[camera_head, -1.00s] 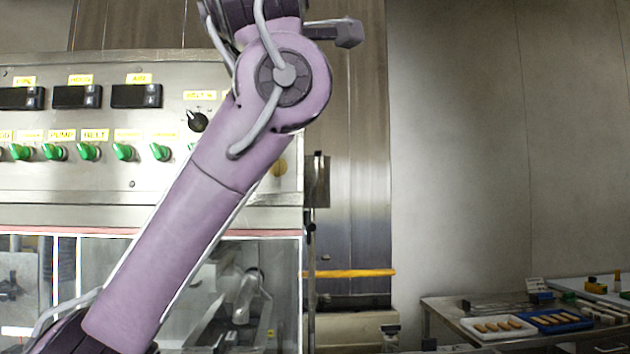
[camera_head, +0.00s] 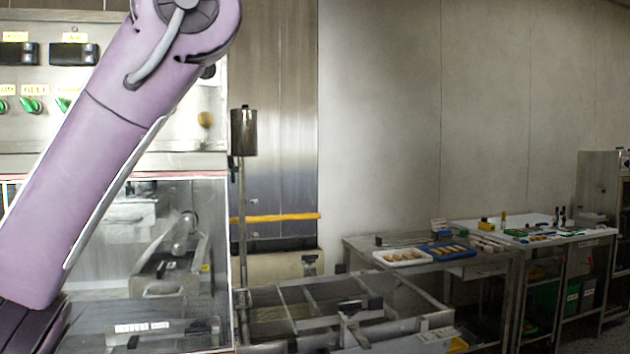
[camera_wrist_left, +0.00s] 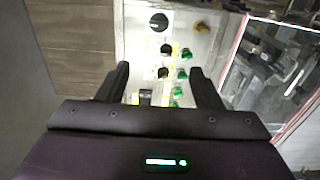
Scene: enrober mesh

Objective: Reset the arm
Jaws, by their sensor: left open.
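My left arm's purple links (camera_head: 105,140) cross the left of the head view, in front of the machine's control panel. The gripper itself is outside that view. In the left wrist view my left gripper (camera_wrist_left: 157,80) is open, its two black fingers apart with nothing between them. Beyond the fingers is the control panel (camera_wrist_left: 185,20) with a black knob (camera_wrist_left: 159,22) and several green switches. I cannot tell how far the fingers are from the panel. My right gripper shows in neither view.
The enrober's clear-walled housing (camera_head: 170,255) stands below the panel. A metal frame conveyor (camera_head: 270,310) is right of it. Farther right, a steel table holds a white tray (camera_head: 403,258) and a blue tray (camera_head: 466,253) of bars. A grey wall stands behind.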

